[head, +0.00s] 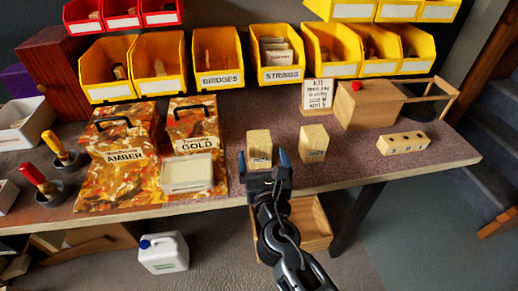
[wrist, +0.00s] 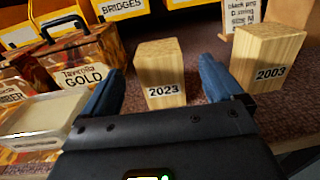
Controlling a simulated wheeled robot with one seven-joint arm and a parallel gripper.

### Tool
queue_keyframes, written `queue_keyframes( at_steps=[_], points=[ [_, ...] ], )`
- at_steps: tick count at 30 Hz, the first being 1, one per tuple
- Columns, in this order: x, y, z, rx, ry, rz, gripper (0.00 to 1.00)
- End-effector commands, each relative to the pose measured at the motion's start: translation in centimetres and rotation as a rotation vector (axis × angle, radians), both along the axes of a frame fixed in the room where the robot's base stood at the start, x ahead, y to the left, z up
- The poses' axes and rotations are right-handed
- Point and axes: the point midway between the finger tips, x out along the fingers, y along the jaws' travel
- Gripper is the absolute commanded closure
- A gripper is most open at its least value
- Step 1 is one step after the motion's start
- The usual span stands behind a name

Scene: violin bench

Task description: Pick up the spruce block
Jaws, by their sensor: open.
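A pale wooden block labelled 2023 (head: 258,141) stands upright on the bench; in the wrist view the block (wrist: 160,70) is ahead, between the fingers' lines. A second similar block labelled 2003 (head: 313,142) stands to its right, and it also shows at the right of the wrist view (wrist: 262,58). No label names either one as spruce. My gripper (head: 263,160) is open and empty, at the near side of the 2023 block. Its dark blue-grey fingers (wrist: 160,85) point toward that block, and contact cannot be told. The 2023 block's lower front is partly hidden in the head view.
A pale lidded container (head: 187,174) and the cases marked Amber (head: 118,185) and Gold (head: 190,120) stand left. A note card (head: 317,95), wooden box (head: 369,108) and holed block (head: 403,143) are right. Yellow bins (head: 218,58) line the back. Bench (head: 345,165) is bare near the front.

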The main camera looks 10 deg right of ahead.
Motion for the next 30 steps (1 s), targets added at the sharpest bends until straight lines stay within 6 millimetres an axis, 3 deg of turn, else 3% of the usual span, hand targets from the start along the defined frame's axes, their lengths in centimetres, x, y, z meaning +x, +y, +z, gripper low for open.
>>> queue_keyframes(
  at_steps=[8, 17, 30],
  points=[
    [3.8, 0.0, 0.0, 0.000, 0.000, 0.001, 0.06],
    [4.3, -0.1, 0.0, 0.001, 0.001, 0.001, 0.06],
    [4.3, -0.1, 0.0, 0.002, 0.001, 0.001, 0.47]
  ],
)
